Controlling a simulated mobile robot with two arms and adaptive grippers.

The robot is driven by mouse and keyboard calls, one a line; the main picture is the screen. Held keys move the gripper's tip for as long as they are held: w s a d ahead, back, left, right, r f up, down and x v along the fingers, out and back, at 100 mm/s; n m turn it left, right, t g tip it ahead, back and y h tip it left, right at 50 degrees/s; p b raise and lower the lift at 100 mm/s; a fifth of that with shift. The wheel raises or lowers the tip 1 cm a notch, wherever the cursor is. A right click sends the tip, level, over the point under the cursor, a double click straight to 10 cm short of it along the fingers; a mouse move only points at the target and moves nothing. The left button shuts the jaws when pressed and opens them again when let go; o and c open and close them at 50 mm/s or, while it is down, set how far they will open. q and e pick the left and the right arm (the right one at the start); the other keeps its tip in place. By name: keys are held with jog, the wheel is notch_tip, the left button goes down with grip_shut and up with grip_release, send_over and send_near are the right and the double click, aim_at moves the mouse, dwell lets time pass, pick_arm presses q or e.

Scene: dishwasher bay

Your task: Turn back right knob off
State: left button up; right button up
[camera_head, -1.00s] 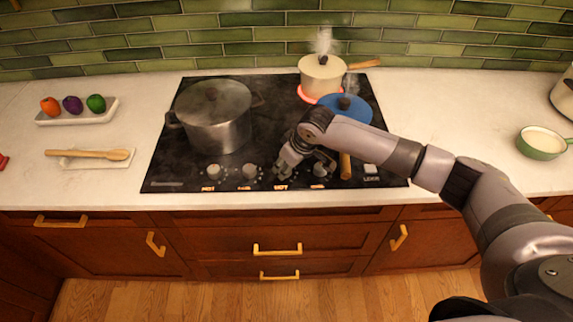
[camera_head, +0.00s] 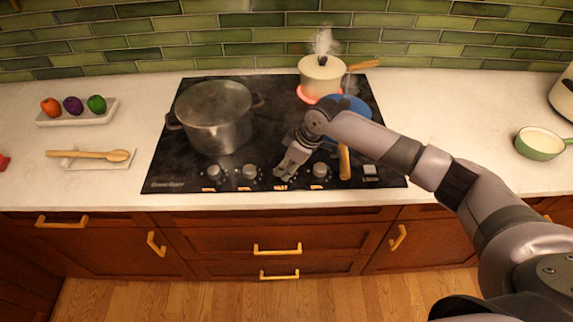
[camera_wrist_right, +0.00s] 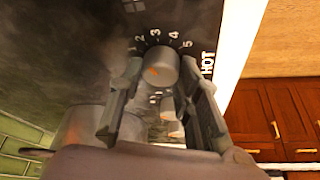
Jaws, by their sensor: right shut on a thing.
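My right gripper (camera_head: 282,174) reaches down from the right to the third knob from the left on the cooktop's front row. In the right wrist view, the gripper (camera_wrist_right: 160,72) has a finger on each side of a round grey knob (camera_wrist_right: 158,68) and is shut on it. The knob carries an orange mark, and a number scale and the word HOT stand beside it. In the head view this knob is mostly hidden by the gripper. The back right burner (camera_head: 303,97) glows red under a steaming cream pot (camera_head: 322,78). My left gripper is not in view.
Other knobs stand at the left (camera_head: 214,172), beside it (camera_head: 249,173), and at the right (camera_head: 319,171). A large steel pot (camera_head: 217,128) sits at the left of the black cooktop (camera_head: 165,160). A blue pan (camera_head: 358,105) lies partly behind my arm, its wooden handle (camera_head: 345,162) pointing forward.

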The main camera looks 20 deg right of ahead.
jog(key=n+g+b, duration=0.1)
jog(key=n, duration=0.1)
jog(key=shift+w+n+y, duration=0.15)
jog(key=shift+n+y, duration=0.25)
jog(key=n+g+b, duration=0.1)
jog(key=n+b, duration=0.1)
jog(key=shift+f+n, duration=0.1)
jog(key=shift+n, duration=0.3)
jog(key=n+b, duration=0.1)
jog(key=n, duration=0.1)
jog(key=n+g+b, duration=0.1)
jog(key=n+b, duration=0.1)
jog(key=shift+w+g, duration=0.15)
jog(key=shift+g, duration=0.15)
jog(key=shift+n+g+b, duration=0.7)
jog(key=shift+n+b, duration=0.55)
jog(key=shift+n, duration=0.75)
jog(key=o, duration=1.1)
jog(key=shift+w+r, duration=0.1)
jog(key=shift+r, duration=0.15)
jog(key=v, duration=1.1)
jog(key=shift+r, duration=0.4)
jog(key=shift+f, duration=0.1)
